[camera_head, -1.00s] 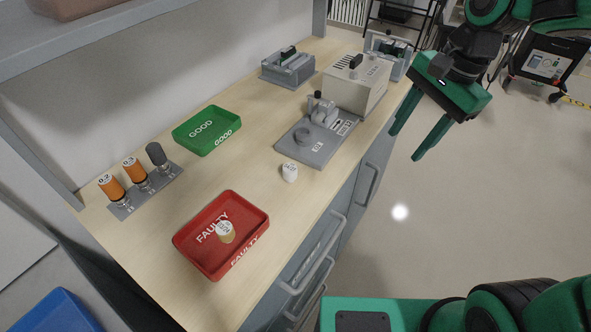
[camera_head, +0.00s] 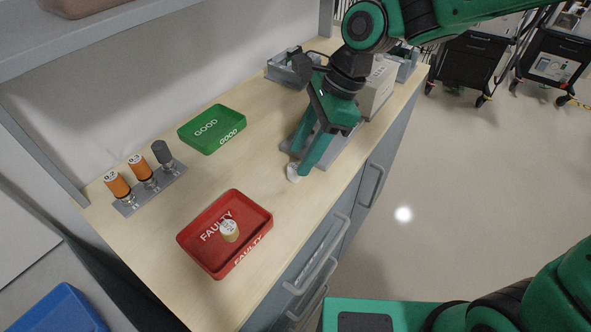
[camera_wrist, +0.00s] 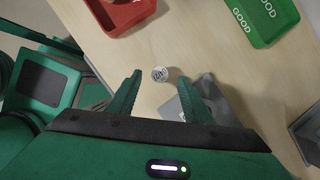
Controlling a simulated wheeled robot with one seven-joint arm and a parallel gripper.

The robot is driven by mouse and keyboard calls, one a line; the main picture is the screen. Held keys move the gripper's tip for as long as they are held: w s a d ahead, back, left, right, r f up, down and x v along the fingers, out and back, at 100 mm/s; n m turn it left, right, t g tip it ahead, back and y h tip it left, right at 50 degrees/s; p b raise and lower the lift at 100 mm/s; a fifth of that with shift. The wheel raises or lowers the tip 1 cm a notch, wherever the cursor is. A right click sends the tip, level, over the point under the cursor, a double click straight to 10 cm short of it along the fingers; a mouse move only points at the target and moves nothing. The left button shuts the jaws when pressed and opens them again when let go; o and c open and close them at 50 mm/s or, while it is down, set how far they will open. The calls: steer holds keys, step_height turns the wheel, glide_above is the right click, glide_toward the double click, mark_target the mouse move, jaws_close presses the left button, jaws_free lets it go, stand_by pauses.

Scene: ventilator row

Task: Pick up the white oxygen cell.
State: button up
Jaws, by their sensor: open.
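The white oxygen cell (camera_head: 293,173) stands on the wooden bench, just in front of the grey fixture plate. In the wrist view the cell (camera_wrist: 160,74) shows its round labelled top, a little beyond and between my fingertips. My gripper (camera_head: 304,162) is open and empty, with its green fingers pointing down at the bench beside the cell. In the wrist view the gripper (camera_wrist: 161,77) has a finger on each side of the cell's line. I cannot tell whether a finger touches the cell; part of it is hidden behind a finger in the head view.
A green GOOD tray (camera_head: 234,112) is empty. A grey rack (camera_head: 126,207) holds two orange cells and a dark one. The grey fixture (camera_head: 340,149) is partly behind my gripper. Bench between trays is clear.

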mark_target(295, 167)
steer(key=shift+x, duration=2.75)
steer(key=shift+d, duration=0.1)
steer(key=c, duration=1.1)
